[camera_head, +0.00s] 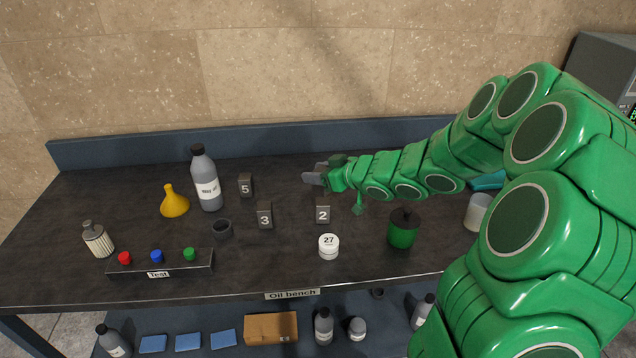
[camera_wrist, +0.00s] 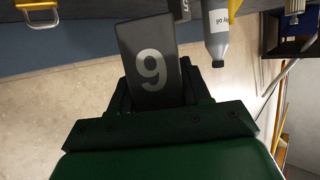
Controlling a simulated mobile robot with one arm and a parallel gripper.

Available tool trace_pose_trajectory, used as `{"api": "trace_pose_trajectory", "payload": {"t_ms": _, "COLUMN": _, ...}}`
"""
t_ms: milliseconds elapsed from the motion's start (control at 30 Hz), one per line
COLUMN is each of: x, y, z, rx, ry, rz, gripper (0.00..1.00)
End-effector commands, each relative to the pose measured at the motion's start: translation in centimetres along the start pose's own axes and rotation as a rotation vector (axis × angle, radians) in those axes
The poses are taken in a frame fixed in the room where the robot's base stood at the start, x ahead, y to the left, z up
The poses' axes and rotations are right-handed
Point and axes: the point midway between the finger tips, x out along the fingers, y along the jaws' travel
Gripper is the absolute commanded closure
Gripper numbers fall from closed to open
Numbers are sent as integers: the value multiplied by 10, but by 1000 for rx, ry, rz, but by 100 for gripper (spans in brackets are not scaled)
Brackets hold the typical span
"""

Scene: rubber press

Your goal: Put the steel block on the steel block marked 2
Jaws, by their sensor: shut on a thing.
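My gripper (camera_head: 328,176) is shut on a dark steel block (camera_head: 312,179) and holds it in the air above the bench. In the wrist view the held block (camera_wrist: 148,38) stands between the jaws (camera_wrist: 157,95) and its number looks like 9; that view is upside down, so it may be a 6. The steel block marked 2 (camera_head: 322,213) stands upright on the bench, below the held block in the head picture. The two look apart, but the exact height between them cannot be told. The top of block 2 looks bare.
Block 3 (camera_head: 264,216) and block 5 (camera_head: 245,186) stand to the left. A white 27 jar (camera_head: 329,246) stands in front of block 2, a green can (camera_head: 403,231) to the right. A grey bottle (camera_head: 206,181) and yellow funnel (camera_head: 174,203) are further left.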

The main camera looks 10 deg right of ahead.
Motion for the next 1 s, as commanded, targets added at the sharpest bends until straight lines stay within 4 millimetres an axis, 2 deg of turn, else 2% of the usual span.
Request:
{"api": "trace_pose_trajectory", "payload": {"t_ms": 500, "x": 16, "y": 3, "z": 29, "rx": 1, "ry": 1, "rz": 2, "gripper": 100}}
{"api": "trace_pose_trajectory", "payload": {"t_ms": 1000, "x": 17, "y": 3, "z": 33, "rx": 0, "ry": 0, "rz": 2, "gripper": 100}}
